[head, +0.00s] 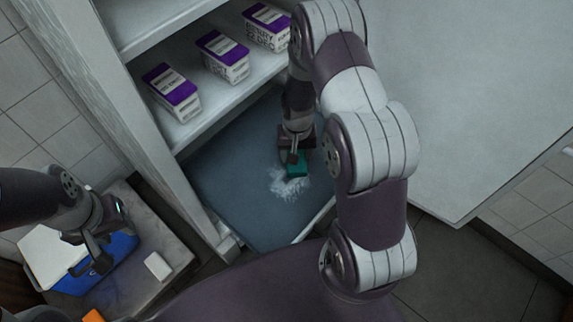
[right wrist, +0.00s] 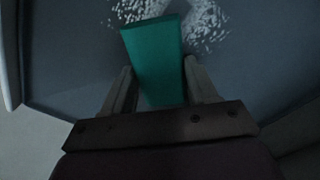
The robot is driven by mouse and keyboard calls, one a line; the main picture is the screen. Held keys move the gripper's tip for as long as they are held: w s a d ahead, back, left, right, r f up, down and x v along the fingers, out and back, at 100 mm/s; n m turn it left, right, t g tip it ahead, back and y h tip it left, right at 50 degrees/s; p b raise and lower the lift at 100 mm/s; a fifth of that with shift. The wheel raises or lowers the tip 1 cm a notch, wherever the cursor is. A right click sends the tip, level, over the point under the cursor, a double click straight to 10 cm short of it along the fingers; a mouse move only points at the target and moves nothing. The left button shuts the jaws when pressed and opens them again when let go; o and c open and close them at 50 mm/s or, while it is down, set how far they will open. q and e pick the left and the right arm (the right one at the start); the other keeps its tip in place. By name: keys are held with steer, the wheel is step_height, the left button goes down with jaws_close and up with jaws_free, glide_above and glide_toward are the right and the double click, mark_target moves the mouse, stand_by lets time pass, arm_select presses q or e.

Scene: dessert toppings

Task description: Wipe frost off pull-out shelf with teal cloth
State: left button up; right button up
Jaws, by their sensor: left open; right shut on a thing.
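The teal cloth (head: 297,171) is a small folded block at the edge of the white frost patch (head: 287,187). The frost lies on the dark blue-grey pull-out shelf (head: 232,186) at the bottom of the cabinet. My right gripper (head: 294,158) is shut on the cloth, low over the shelf. In the right wrist view the cloth (right wrist: 154,62) stands between the two fingers, with frost (right wrist: 205,22) beyond and beside its tip. I cannot tell if the cloth touches the shelf. My left gripper (head: 92,262) is open, over the blue and white box at left.
Several purple-lidded tubs (head: 222,57) stand on the shelf above. The open white door (head: 470,100) is at right. The blue box (head: 103,267) with a white lid sits on a grey side table (head: 165,226), with a small white block (head: 158,266) and an orange item (head: 93,316).

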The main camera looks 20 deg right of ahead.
step_height(320, 180, up, 4)
steer(key=shift+s+a+p, duration=0.1)
steer(key=shift+a+p, duration=0.05)
steer(key=shift+p, duration=1)
steer(key=shift+r+p, duration=0.6)
steer(key=shift+p, duration=0.1)
step_height(320, 180, up, 3)
steer(key=p, duration=0.2)
steer(key=shift+p, duration=0.35)
steer(key=shift+f, duration=0.1)
